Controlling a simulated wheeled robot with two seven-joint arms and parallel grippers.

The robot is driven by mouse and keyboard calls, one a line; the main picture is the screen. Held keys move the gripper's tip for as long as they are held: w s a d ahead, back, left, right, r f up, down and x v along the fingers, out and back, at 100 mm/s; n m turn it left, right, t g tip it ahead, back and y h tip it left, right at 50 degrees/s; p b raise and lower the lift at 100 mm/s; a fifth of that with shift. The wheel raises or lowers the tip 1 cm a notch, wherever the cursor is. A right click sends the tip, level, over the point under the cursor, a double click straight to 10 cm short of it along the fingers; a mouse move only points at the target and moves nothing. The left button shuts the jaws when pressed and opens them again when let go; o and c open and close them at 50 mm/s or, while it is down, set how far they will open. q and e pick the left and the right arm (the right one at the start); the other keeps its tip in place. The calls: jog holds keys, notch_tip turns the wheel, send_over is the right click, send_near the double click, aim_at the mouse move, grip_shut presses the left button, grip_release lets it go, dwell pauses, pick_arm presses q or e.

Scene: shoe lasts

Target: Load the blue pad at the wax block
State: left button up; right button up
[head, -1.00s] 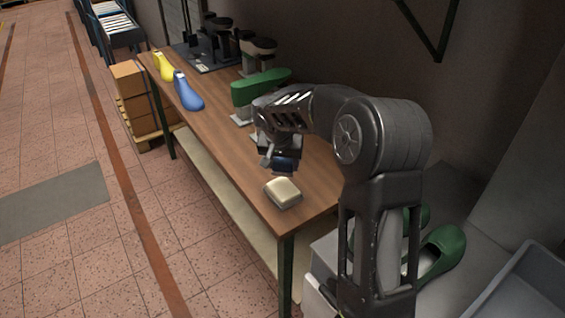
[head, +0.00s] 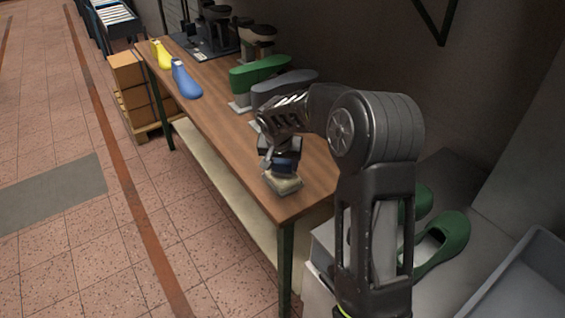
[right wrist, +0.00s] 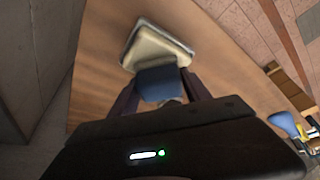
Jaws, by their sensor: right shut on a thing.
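The wax block (head: 284,184) is a cream, rounded block near the front end of the wooden bench. It also shows in the right wrist view (right wrist: 155,47), on a thin pale base. My right gripper (head: 281,170) is shut on the blue pad (head: 284,165), which shows between the fingers in the right wrist view (right wrist: 159,84). The pad is right at the near edge of the block and overlaps it in view; I cannot tell whether they touch. My left gripper is not in view.
On the bench (head: 215,120) stand a yellow last (head: 161,55), a blue last (head: 185,80), a green shoe (head: 260,72) and a grey shoe form (head: 284,88). Green shoes (head: 440,245) lie to the right of my arm, near a grey tray (head: 525,285).

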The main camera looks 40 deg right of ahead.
aim_at(283, 160)
jog(key=shift+f+b, duration=0.5)
dwell(0.8)
jog(key=shift+s+f, duration=0.1)
jog(key=shift+f, duration=0.05)
dwell(1.8)
jog(key=shift+r+p, duration=1.65)
jog(key=shift+r, duration=2)
